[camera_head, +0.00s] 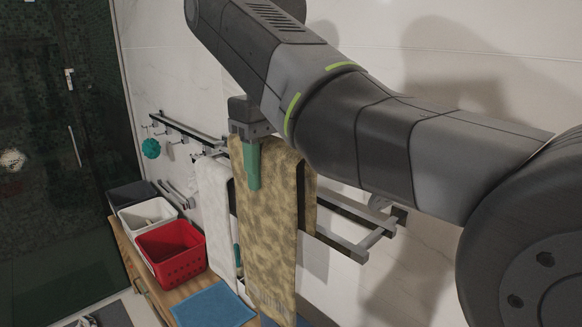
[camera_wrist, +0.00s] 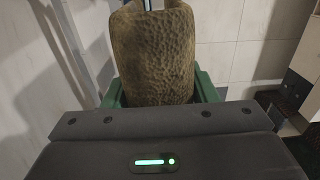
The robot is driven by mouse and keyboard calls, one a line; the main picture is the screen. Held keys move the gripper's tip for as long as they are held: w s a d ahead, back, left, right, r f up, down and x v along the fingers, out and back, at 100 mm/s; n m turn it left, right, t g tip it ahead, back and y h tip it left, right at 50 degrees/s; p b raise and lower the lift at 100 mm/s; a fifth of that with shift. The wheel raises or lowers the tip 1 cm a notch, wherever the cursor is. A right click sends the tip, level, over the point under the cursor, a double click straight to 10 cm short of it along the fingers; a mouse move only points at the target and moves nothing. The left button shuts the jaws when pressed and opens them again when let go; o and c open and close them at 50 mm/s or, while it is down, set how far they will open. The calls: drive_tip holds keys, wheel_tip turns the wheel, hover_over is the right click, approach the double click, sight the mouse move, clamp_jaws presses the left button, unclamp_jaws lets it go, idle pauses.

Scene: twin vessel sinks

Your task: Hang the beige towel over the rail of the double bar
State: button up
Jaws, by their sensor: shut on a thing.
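The beige towel (camera_head: 268,225) hangs down in long folds from my gripper (camera_head: 252,165), which is shut on it near its top. In the wrist view the towel (camera_wrist: 153,55) fills the space between the green fingers of my gripper (camera_wrist: 155,92). The double bar (camera_head: 345,245) is fixed to the wall, with its right end showing to the right of the towel. The towel hangs in front of part of the bar. The towel and my arm hide much of the bar, so I cannot tell whether the towel touches the rail.
A white towel (camera_head: 214,205) hangs just left of the beige one. A hook rail (camera_head: 185,132) with a teal scrubber (camera_head: 151,148) is on the wall. Red (camera_head: 170,252), white (camera_head: 147,216) and dark (camera_head: 131,194) baskets stand on the wooden counter, near a folded blue cloth (camera_head: 212,305).

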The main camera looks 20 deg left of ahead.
drive_tip(key=shift+w+d, duration=1.2)
drive_tip(key=shift+w, duration=1.7)
drive_tip(key=shift+f+b, duration=4.3)
drive_tip(key=shift+f, duration=2.85)
drive_tip(key=o, duration=1.5)
drive_tip(key=shift+o, duration=0.2)
wheel_tip(320, 180, up, 14)
drive_tip(key=p, duration=0.7)
